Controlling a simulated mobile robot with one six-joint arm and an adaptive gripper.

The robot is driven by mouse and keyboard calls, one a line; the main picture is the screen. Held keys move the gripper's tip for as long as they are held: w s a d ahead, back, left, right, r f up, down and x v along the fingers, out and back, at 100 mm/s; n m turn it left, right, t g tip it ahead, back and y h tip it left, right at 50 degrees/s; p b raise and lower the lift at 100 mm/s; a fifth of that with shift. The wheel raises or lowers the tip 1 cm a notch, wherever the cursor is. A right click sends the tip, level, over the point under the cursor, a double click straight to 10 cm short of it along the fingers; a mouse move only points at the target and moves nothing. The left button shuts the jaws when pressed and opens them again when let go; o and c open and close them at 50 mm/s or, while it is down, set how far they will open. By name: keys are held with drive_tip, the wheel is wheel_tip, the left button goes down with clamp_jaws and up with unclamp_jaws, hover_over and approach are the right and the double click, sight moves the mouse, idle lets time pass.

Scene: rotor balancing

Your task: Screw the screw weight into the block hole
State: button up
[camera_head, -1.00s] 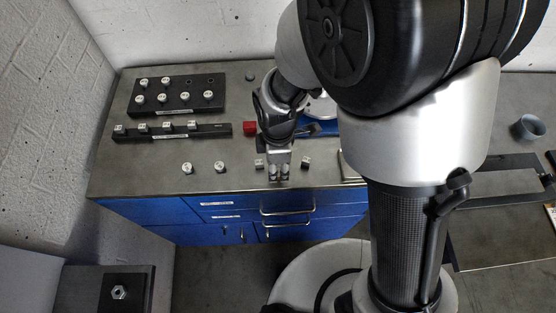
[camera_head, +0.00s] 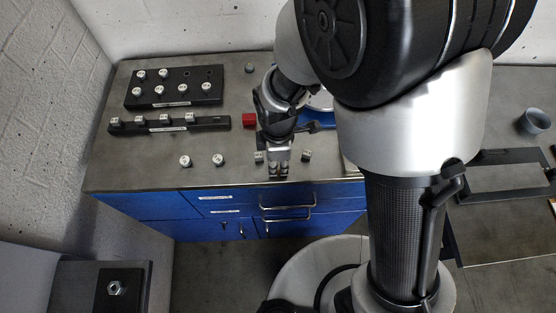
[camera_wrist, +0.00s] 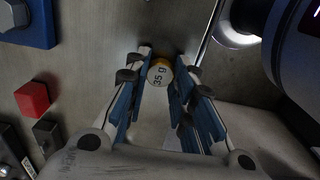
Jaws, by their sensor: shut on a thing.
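My gripper (camera_head: 279,171) is low over the front part of the grey bench, left of the robot column. In the wrist view it is shut on a screw weight (camera_wrist: 160,75), a round pale piece marked "35 g" with a yellowish rim, held between the blue finger pads. Its lower part is hidden. A black block (camera_head: 175,88) at the back left carries several screw weights and has empty holes in its back row at the right. A long dark bar block (camera_head: 212,124) in front of it holds several more weights. I cannot tell which hole the task means.
A red cube (camera_head: 249,120) stands left of my arm and shows in the wrist view (camera_wrist: 33,99). Two loose weights (camera_head: 185,161) (camera_head: 218,160) stand near the front left. The bench's front edge is close.

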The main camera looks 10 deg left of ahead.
clamp_jaws()
wheel_tip(320, 180, up, 5)
drive_tip(key=p, duration=0.4)
drive_tip(key=shift+r, duration=0.15)
idle(0.6)
